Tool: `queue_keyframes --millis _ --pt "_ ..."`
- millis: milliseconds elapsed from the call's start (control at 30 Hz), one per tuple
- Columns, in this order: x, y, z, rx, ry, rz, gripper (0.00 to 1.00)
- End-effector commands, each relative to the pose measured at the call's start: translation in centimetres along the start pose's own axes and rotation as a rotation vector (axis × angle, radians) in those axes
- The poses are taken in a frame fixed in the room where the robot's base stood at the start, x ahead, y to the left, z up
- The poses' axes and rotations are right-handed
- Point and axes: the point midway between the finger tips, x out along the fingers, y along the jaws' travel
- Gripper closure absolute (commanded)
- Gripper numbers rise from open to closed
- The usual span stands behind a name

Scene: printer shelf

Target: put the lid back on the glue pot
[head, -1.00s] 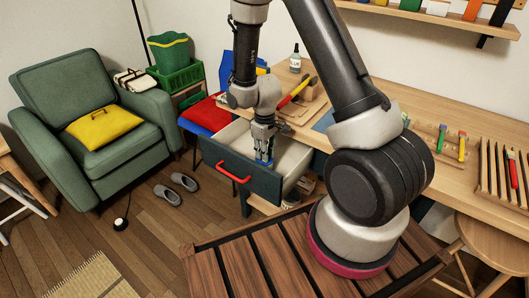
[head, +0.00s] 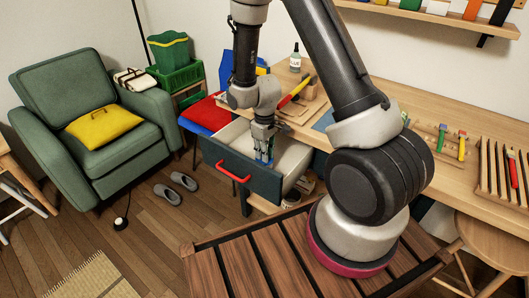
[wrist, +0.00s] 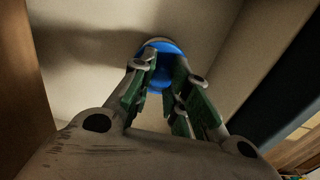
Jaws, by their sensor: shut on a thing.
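My gripper (head: 264,150) reaches down into the open drawer (head: 240,172). In the wrist view, my gripper's fingers (wrist: 166,82) are shut on a round blue thing, which looks like the lid (wrist: 164,50). A pale rim shows along its far edge, and I cannot tell whether a pot is under it. In the head view, only a little blue shows at the fingertips. The fingers hide part of it. A small bottle with a dark top and a pale label (head: 295,58) stands at the back of the desk; whether it is the glue pot is unclear.
The drawer's dark front with a red handle (head: 232,172) and its pale walls stand close around my gripper. The desk (head: 365,105) holds tools and pencil racks. A slatted wooden surface (head: 235,262) lies in front. A green armchair (head: 60,75) stands left.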

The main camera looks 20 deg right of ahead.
Motion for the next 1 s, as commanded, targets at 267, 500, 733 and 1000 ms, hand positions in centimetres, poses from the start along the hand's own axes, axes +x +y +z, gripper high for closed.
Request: queue_keyframes --millis 267,500,733,1000 --pt "0.03 0.0 -0.01 0.0 0.0 0.0 0.93" --pt "0.03 0.0 -0.01 0.0 0.0 0.0 0.58" --pt "0.03 0.0 -0.01 0.0 0.0 0.0 0.51" --pt "0.03 0.0 -0.01 0.0 0.0 0.0 0.37"
